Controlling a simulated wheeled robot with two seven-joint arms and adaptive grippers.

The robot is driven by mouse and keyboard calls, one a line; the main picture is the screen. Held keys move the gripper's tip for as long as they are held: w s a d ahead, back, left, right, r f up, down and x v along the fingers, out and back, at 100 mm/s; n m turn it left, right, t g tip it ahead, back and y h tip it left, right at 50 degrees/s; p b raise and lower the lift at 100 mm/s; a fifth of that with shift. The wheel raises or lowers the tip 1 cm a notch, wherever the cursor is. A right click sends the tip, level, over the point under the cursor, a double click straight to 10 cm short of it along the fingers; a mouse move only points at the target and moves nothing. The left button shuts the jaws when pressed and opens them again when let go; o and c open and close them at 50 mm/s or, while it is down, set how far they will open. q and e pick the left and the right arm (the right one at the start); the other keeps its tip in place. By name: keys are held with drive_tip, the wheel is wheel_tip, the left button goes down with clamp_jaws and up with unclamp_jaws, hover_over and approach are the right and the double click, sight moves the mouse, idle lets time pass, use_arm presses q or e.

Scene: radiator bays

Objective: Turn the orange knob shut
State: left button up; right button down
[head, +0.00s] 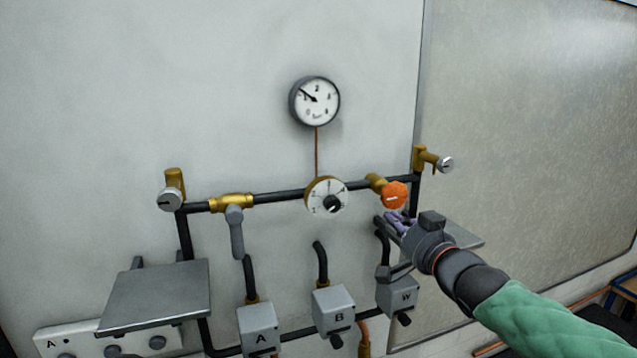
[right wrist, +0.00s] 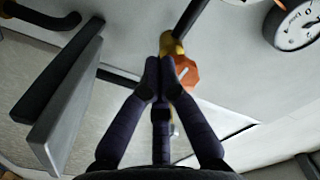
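The orange knob (head: 394,195) is on a brass valve body (head: 376,182) near the right end of the dark pipe. A pale mark crosses its face. My right gripper (head: 396,219) is just below the knob in the head view. In the right wrist view its fingers (right wrist: 161,70) come together at the tips, with nothing seen between them. The orange knob (right wrist: 187,72) shows partly behind the tips there. I cannot tell whether they touch it. My left gripper is not in view.
A gauge (head: 315,101) hangs above a round dial (head: 327,196). A grey-handled valve (head: 234,218) is to the left. Grey boxes A (head: 259,328), B (head: 334,312) and W (head: 397,296) sit below. A grey shelf (head: 155,295) juts out lower left; another plate (head: 466,235) is behind my right gripper.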

drive_tip(key=p+v, duration=0.1)
drive_tip(key=v, duration=0.3)
drive_tip(key=shift+s+f, duration=0.2)
drive_tip(key=shift+a, duration=0.1)
